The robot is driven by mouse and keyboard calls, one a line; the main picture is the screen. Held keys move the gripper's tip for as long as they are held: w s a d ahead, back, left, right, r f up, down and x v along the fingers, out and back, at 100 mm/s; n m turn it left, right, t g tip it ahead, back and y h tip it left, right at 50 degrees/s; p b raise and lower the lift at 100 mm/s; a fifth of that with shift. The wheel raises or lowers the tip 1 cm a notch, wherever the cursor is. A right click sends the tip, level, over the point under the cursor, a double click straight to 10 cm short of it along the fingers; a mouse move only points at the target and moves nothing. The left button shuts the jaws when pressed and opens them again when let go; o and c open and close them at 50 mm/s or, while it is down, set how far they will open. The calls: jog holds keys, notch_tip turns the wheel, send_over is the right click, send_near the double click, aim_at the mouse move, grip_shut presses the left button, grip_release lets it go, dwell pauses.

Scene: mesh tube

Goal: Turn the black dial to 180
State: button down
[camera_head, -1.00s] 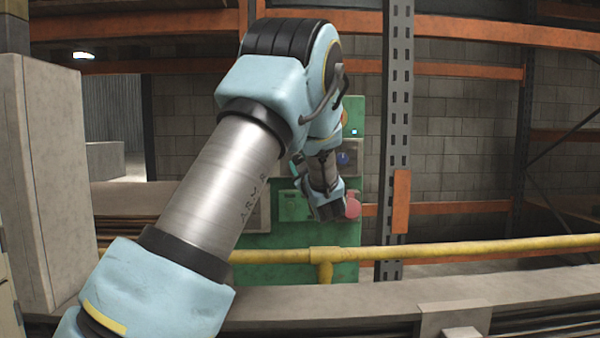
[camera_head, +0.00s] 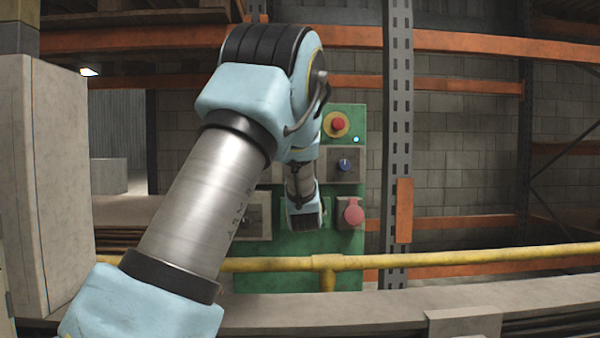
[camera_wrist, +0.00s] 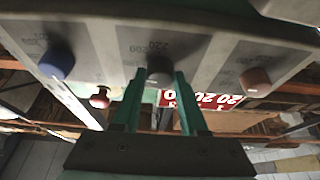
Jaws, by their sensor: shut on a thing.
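The black dial (camera_wrist: 159,66) is in the upper middle of the wrist view, on the face of a light grey unit with printed numbers, "220" legible above it. My gripper (camera_wrist: 160,80) has its two green fingers on either side of the dial, shut on it. The dial's pointer mark cannot be made out, so its setting cannot be read. In the head view my gripper (camera_head: 305,216) is in front of the green panel (camera_head: 285,246), and my arm hides the black dial.
In the wrist view a blue dial (camera_wrist: 57,63) is left of the black one and a brownish-red dial (camera_wrist: 255,82) right. The head view shows a red button (camera_head: 338,124), a blue knob (camera_head: 345,165) and a pink-red round part (camera_head: 353,214). A yellow rail (camera_head: 450,257) crosses in front.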

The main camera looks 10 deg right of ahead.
jog(key=shift+f, duration=0.1)
dwell(0.3)
jog(key=shift+c, duration=2.2)
grip_release()
jog(key=shift+s, duration=0.1)
jog(key=b+v, duration=0.1)
jog(key=v, duration=0.9)
jog(key=shift+s, duration=0.25)
jog(key=shift+s+a+f, duration=0.1)
jog(key=shift+a, duration=0.05)
